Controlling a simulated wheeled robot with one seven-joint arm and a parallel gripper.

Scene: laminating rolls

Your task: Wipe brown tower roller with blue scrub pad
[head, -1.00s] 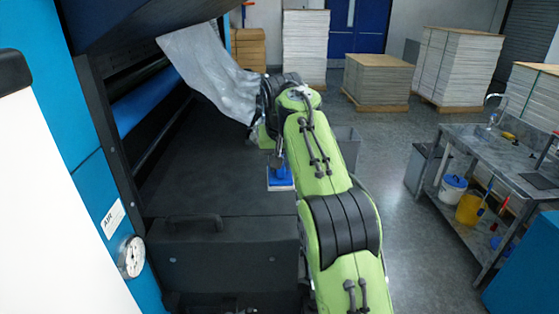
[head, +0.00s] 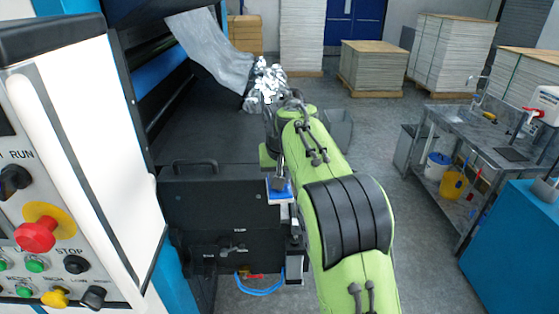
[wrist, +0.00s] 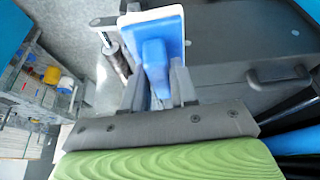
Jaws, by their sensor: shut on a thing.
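My gripper (head: 279,181) is shut on the blue scrub pad (head: 279,191) near the right front corner of the machine's dark deck. In the wrist view the two fingers (wrist: 157,85) grip the blue handle of the scrub pad (wrist: 152,60), with its white-edged plate beyond them. I cannot tell whether the pad touches the machine. I see no clearly brown roller. A blue roller (head: 153,74) and dark bars show inside the machine at the left, partly hidden by the control cabinet.
The control cabinet (head: 60,150), with a red stop button (head: 35,234), stands close at the left. A grey film sheet (head: 212,50) hangs over the deck (head: 210,135). A sink bench (head: 480,125) and a blue cabinet (head: 510,245) stand right. Grey floor (head: 385,125) is open between.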

